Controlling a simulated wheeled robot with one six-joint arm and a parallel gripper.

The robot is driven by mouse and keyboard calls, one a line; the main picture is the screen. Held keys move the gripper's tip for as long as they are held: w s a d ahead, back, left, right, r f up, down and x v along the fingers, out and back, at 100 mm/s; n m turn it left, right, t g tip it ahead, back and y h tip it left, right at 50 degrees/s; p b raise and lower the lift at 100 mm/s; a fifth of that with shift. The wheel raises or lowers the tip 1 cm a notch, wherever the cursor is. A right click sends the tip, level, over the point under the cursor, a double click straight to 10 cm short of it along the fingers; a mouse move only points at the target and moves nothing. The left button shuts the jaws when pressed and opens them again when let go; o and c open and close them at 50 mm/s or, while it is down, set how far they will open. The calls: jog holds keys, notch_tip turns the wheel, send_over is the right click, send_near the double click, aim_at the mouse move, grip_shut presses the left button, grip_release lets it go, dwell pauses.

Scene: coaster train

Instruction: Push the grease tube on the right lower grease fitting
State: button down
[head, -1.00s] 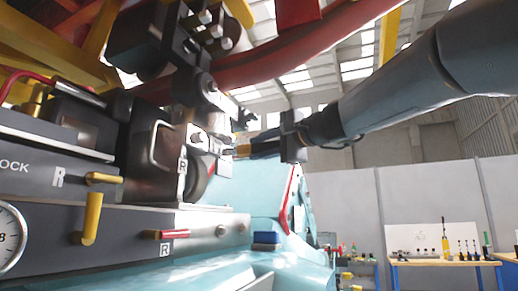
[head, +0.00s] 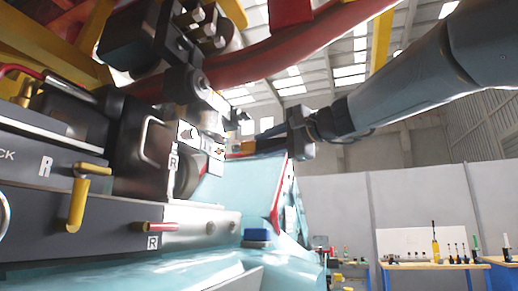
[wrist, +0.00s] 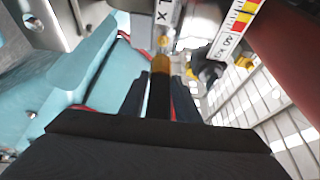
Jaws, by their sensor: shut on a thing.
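My gripper (head: 265,142) is shut on the grease tube, a dark tube with a brass-coloured end (head: 246,147), right of the coaster train's wheel assembly. In the wrist view the tube (wrist: 159,98) runs forward between the two dark fingers of my gripper (wrist: 159,97), and its brass end points at the train. A small yellowish fitting (wrist: 163,41) lies almost in line ahead of the brass end, below a white marked plate. I cannot tell whether tube and fitting touch. In the head view, a light metal plate (head: 217,151) with a small brass spot faces the tube end.
The train's dark wheel assembly (head: 190,88) is close above and left. A yellow handle (head: 78,205) and a red-tipped lever (head: 155,227) stick out at lower left. A red rail tube crosses above. A yellow-red scale (wrist: 238,22) is at upper right in the wrist view.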

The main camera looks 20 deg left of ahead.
aim_at(277, 143)
jog(key=shift+s+d+b, duration=0.15)
jog(key=shift+d+b, duration=0.45)
jog(key=shift+d, duration=1)
